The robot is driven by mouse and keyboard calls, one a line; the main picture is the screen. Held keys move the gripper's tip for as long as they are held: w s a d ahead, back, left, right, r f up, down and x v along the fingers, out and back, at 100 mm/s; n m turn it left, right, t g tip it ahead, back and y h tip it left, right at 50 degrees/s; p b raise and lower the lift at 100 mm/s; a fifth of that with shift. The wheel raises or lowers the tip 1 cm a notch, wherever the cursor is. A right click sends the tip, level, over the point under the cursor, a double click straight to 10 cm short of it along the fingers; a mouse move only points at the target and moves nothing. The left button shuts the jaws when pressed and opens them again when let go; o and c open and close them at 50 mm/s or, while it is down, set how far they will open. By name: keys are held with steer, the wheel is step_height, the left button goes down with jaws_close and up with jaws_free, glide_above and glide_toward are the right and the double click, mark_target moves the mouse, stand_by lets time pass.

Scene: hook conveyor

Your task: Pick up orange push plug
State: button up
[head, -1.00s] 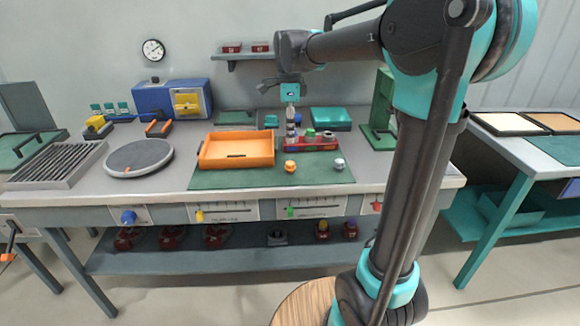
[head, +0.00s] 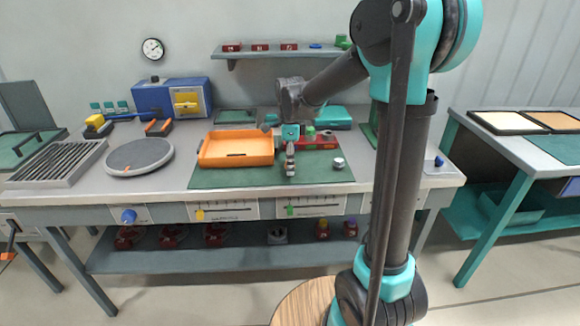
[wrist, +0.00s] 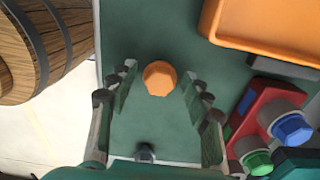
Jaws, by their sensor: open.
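The orange push plug (wrist: 160,78) stands on the green mat (wrist: 150,135) in the wrist view, between and just beyond the fingertips of my gripper (wrist: 158,92). The fingers are spread apart on either side of it, and they do not appear to touch it. In the head view my gripper (head: 290,168) points down over the green mat (head: 230,178), to the right of the orange tray (head: 237,160). The plug is hidden behind the gripper there.
A red rack (head: 322,141) with several coloured plugs stands behind and right of my gripper. A grey plug (head: 338,163) stands on the mat to the right. The orange tray's wall is close on the left. The mat's front is clear.

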steer(key=shift+f, duration=0.1)
steer(key=shift+c, duration=0.2)
steer(key=c, duration=0.8)
steer(key=shift+c, duration=0.2)
